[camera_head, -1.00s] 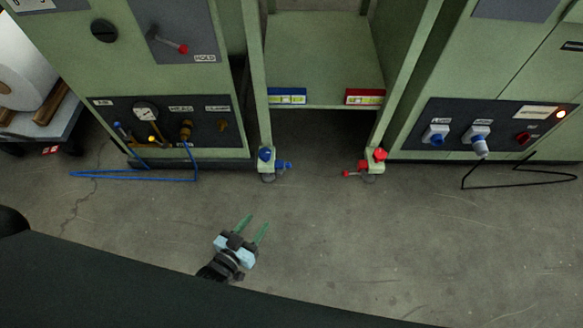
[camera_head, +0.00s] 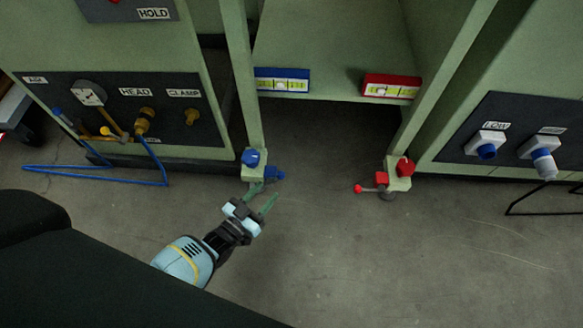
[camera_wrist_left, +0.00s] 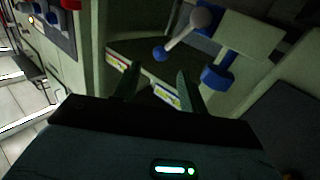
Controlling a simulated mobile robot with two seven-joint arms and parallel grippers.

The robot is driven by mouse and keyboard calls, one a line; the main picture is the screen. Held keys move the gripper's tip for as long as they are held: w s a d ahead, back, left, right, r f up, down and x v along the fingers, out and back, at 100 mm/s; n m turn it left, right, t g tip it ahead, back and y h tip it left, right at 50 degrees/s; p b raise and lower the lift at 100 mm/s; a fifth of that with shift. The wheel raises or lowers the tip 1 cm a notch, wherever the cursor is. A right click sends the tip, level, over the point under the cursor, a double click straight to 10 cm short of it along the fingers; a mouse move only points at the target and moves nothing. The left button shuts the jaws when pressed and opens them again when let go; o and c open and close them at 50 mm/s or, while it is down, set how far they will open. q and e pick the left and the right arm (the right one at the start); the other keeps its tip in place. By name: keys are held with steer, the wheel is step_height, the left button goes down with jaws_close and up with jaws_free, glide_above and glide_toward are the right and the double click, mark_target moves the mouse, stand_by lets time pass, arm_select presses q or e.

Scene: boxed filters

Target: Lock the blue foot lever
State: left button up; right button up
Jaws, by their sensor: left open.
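The blue foot lever (camera_head: 274,174) sticks out to the right from the foot of the shelf frame's left post. A blue knob (camera_head: 252,158) sits on the green block above it. In the left wrist view the lever's rod (camera_wrist_left: 180,40) ends in a small blue tip just beyond the fingertips, and the knob (camera_wrist_left: 216,77) is to the right. My left gripper (camera_head: 264,194) is open and empty, close in front of the lever in the head view. It also shows in the wrist view (camera_wrist_left: 159,72). I cannot tell whether a finger touches the lever. My right gripper is out of view.
A red foot lever (camera_head: 368,188) sits at the right post. Blue (camera_head: 282,86) and red (camera_head: 392,92) labelled boxes are on the shelf front. A blue hose (camera_head: 110,178) loops on the floor at left.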

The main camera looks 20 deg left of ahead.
mark_target(278, 178)
arm_select(q)
steer(key=shift+b+x, duration=0.3)
steer(key=shift+x, duration=0.5)
steer(key=b+x, duration=0.2)
steer(key=x, duration=0.3)
steer(key=shift+w+f+b, duration=0.15)
steer(key=shift+w+b, duration=0.2)
steer(key=shift+w, duration=0.05)
steer(key=shift+w+d, duration=0.2)
steer(key=shift+w, duration=0.2)
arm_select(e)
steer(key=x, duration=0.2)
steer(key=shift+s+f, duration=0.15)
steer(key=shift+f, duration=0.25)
arm_select(q)
steer(key=c, duration=0.9)
jaws_close()
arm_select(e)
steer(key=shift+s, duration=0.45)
